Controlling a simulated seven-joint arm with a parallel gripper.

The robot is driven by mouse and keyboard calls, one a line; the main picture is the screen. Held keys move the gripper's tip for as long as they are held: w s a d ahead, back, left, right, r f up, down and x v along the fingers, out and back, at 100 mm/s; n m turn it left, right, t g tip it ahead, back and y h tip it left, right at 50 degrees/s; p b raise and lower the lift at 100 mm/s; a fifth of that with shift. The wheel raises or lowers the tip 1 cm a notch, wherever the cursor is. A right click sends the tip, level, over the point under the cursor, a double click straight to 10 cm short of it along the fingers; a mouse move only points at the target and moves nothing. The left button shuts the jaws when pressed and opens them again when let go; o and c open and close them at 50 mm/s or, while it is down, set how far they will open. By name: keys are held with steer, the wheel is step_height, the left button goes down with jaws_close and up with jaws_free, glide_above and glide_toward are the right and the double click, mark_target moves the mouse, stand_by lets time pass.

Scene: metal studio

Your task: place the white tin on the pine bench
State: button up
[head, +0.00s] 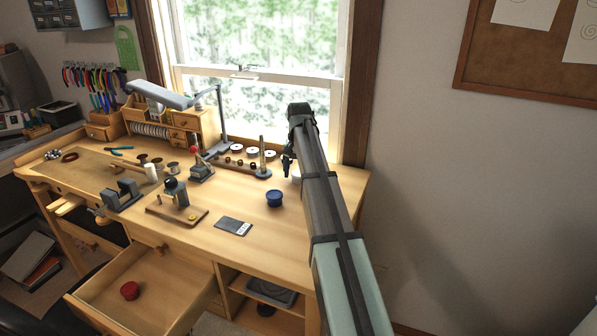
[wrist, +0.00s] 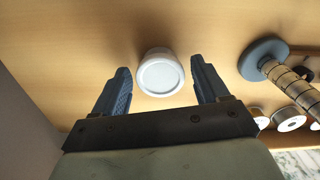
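The white tin (wrist: 160,76) is a small round tin with a pale lid. In the wrist view it sits between my gripper's fingertips, with a gap on both sides. My gripper (wrist: 161,67) is open and empty. In the head view my gripper (head: 289,164) is over the right back part of the pine bench (head: 288,238), and the white tin (head: 296,176) shows there partly hidden behind my arm. The tin appears to stand on the bench top; how far the fingers are above the wood is hard to tell.
A blue tin (head: 275,198) stands in front of my gripper. A rack of spools and rings (head: 240,163) is to its left. A dark card (head: 233,227) lies near the front. A red tin (head: 130,290) is in the open drawer (head: 165,290). The bench's right front is clear.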

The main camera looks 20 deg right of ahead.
mark_target(298, 173)
steer(key=shift+o, duration=0.5)
steer(key=shift+r, duration=0.1)
step_height(298, 173, up, 12)
stand_by(0.8)
